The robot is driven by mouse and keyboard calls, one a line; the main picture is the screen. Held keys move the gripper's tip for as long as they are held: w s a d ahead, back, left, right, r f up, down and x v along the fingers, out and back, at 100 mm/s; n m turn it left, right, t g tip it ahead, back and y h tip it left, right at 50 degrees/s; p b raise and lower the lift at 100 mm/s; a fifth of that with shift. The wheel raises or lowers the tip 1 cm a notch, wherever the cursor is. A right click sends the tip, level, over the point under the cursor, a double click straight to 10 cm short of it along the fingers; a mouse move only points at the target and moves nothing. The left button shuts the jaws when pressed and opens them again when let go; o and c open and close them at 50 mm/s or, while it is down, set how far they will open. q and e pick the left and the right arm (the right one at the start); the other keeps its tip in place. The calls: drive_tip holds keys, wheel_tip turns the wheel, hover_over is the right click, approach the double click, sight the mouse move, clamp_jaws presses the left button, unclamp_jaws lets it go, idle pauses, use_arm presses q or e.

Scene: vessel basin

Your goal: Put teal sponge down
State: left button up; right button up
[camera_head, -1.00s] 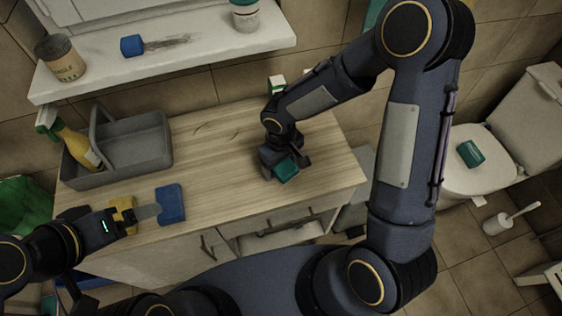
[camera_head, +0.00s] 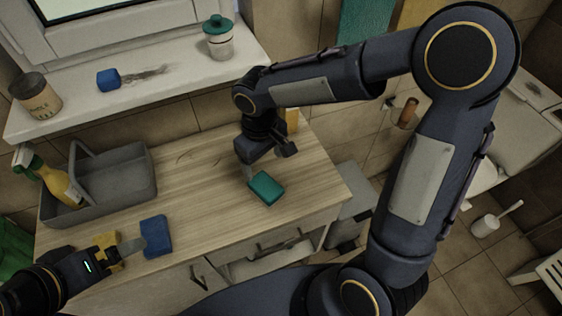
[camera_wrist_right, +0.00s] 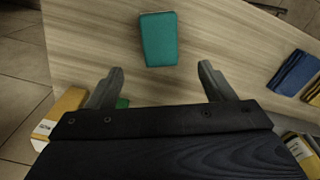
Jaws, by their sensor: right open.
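The teal sponge (camera_head: 266,189) lies flat on the wooden countertop (camera_head: 215,205), near its front right part. It also shows in the right wrist view (camera_wrist_right: 158,40), just beyond the fingertips. My right gripper (camera_head: 267,163) is open and empty, behind the sponge and apart from it. In the right wrist view the two fingers (camera_wrist_right: 161,75) stand wide apart with bare wood between them. My left gripper (camera_head: 128,247) is at the counter's front left, beside a yellow block (camera_head: 107,242) and a blue cloth (camera_head: 156,236); whether its jaws are closed is unclear.
A grey caddy (camera_head: 115,190) holding a yellow spray bottle (camera_head: 60,184) stands at the counter's back left. A yellow item (camera_head: 292,120) stands behind my right gripper. The sill (camera_head: 170,90) above carries a jar, a blue block and a teal-lidded container. The counter's middle is clear.

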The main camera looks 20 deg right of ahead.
drive_tip(key=s+d+r+m+t+y, duration=0.2)
drive_tip(key=s+d+r+m, duration=0.1)
drive_tip(key=s, duration=0.5)
drive_tip(key=s+d+r+m+t+y, duration=0.1)
drive_tip(key=s+d+r+m+t, duration=0.2)
drive_tip(key=s+d+r, duration=0.2)
drive_tip(key=s+d, duration=0.1)
drive_tip(key=s, duration=0.2)
drive_tip(key=shift+m+t+y, duration=0.3)
drive_tip(key=shift+y, duration=0.1)
drive_tip(key=shift+s+d, duration=0.15)
